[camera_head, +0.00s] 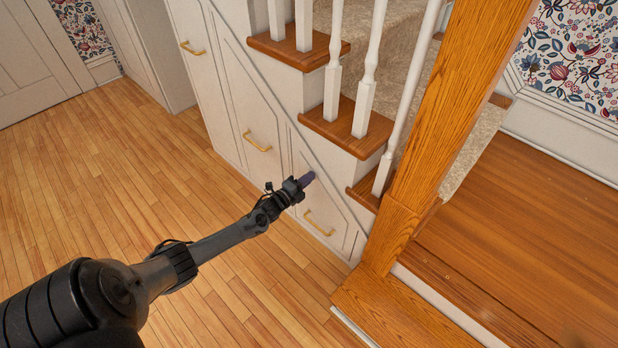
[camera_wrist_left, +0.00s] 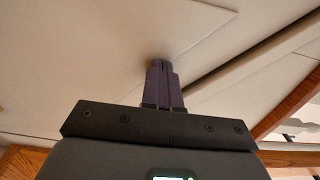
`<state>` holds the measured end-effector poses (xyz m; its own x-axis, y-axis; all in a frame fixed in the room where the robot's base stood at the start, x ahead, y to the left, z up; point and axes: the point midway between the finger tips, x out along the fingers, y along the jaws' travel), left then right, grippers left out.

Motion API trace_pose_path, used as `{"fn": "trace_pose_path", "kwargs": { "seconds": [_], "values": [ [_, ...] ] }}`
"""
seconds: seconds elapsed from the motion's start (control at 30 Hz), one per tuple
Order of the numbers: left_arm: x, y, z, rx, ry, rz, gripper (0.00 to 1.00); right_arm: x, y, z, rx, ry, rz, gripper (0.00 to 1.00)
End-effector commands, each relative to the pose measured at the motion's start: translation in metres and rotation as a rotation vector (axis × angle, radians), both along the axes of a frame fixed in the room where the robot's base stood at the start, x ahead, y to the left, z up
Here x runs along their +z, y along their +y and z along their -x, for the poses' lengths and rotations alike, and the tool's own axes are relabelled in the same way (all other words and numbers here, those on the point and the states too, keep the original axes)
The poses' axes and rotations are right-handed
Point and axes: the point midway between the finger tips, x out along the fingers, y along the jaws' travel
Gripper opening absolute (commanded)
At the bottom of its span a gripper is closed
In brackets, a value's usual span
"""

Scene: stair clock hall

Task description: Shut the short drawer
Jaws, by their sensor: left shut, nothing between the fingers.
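The short drawer (camera_head: 334,207) is the lowest, right-hand white front under the stairs, with a brass handle (camera_head: 319,224). Its front looks about level with the stair side, though a small gap is hard to rule out. My left gripper (camera_head: 308,178) is shut and empty, its dark fingertips at the upper part of this front, above the handle. In the left wrist view the closed fingers (camera_wrist_left: 161,68) point at a pale panel (camera_wrist_left: 95,55) and look to be at or touching it. The exact contact cannot be told. My right gripper is not in view.
Taller white fronts with brass handles (camera_head: 258,141) (camera_head: 192,48) stand to the left. White balusters (camera_head: 367,80) and wooden treads (camera_head: 345,128) rise above the drawer. A thick wooden newel post (camera_head: 425,150) stands close on the right. The plank floor (camera_head: 130,170) is clear.

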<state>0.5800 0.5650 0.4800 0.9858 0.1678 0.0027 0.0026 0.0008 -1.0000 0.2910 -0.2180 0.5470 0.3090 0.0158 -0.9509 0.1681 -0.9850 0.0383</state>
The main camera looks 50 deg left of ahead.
Motion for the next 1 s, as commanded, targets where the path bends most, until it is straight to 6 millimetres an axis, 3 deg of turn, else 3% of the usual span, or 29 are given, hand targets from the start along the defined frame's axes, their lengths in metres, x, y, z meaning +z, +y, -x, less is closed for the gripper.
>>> {"fn": "trace_pose_path", "kwargs": {
  "seconds": [0.17, 0.4, 0.6, 0.87, 1.0],
  "values": [
    [0.000, -0.010, 0.019, -0.009, 0.008, 0.002, 0.00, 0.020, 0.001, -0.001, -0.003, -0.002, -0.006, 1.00],
    [0.000, -0.018, 0.068, -0.010, 0.010, 0.004, 0.00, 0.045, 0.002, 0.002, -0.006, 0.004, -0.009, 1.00],
    [-0.001, -0.023, 0.098, -0.010, 0.007, 0.002, 0.00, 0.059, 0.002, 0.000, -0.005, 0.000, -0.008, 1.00],
    [-0.002, -0.025, 0.116, -0.010, 0.007, 0.003, 0.00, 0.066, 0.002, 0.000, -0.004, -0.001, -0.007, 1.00],
    [0.002, -0.028, 0.129, -0.009, 0.027, 0.008, 0.00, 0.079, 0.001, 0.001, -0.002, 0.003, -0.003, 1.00]
  ]
}}
